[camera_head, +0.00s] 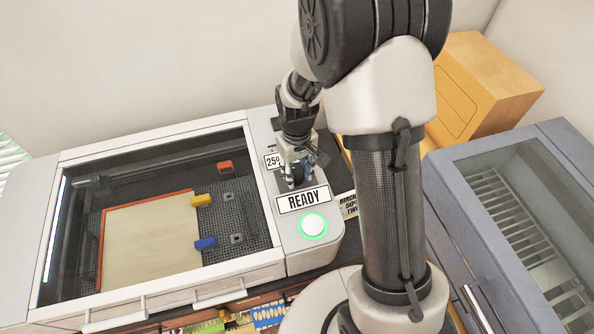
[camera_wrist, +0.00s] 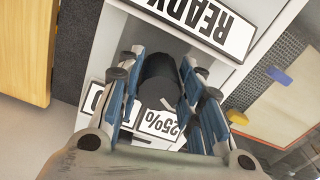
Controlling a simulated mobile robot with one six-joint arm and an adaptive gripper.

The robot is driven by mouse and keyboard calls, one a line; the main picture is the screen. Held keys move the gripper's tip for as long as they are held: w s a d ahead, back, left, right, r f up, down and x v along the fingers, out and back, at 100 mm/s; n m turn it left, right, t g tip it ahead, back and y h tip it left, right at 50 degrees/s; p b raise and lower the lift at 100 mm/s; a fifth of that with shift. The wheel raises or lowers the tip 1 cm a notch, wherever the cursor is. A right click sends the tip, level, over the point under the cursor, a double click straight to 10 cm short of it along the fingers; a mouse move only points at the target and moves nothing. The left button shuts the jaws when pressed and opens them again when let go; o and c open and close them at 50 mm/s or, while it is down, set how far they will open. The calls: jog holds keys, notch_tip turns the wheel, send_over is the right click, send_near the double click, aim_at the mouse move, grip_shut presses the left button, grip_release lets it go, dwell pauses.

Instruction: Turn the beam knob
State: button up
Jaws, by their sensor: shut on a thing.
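The beam knob (camera_wrist: 160,82) is a dark, round cylinder on the machine's light panel. In the wrist view it sits between the fingers of my gripper (camera_wrist: 160,75), which are shut on it from both sides. A "25%" label (camera_wrist: 158,123) lies on the panel beside the knob, partly hidden by my gripper. In the head view my gripper (camera_head: 297,172) points down at the panel, and the fingers mostly hide the knob there. A "READY" sign (camera_head: 303,199) is just in front of it.
A lit green-ringed button (camera_head: 313,225) is near the panel's front. The machine's glass lid (camera_head: 150,160) covers a pale sheet (camera_head: 150,240) with yellow and blue clips on a dark mesh bed. A wooden box (camera_head: 490,85) and a grey cabinet (camera_head: 480,165) stand at the right.

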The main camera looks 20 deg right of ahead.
jog(key=shift+c, duration=0.5)
jog(key=shift+m, duration=0.4)
jog(key=m, duration=0.2)
jog(key=shift+a+m+b, duration=0.1)
jog(key=shift+m+b, duration=0.2)
jog(key=shift+b, duration=0.05)
jog(key=shift+m+b, duration=0.3)
jog(key=shift+m, duration=1.9)
jog(key=o, duration=1.1)
jog(key=shift+c, duration=0.2)
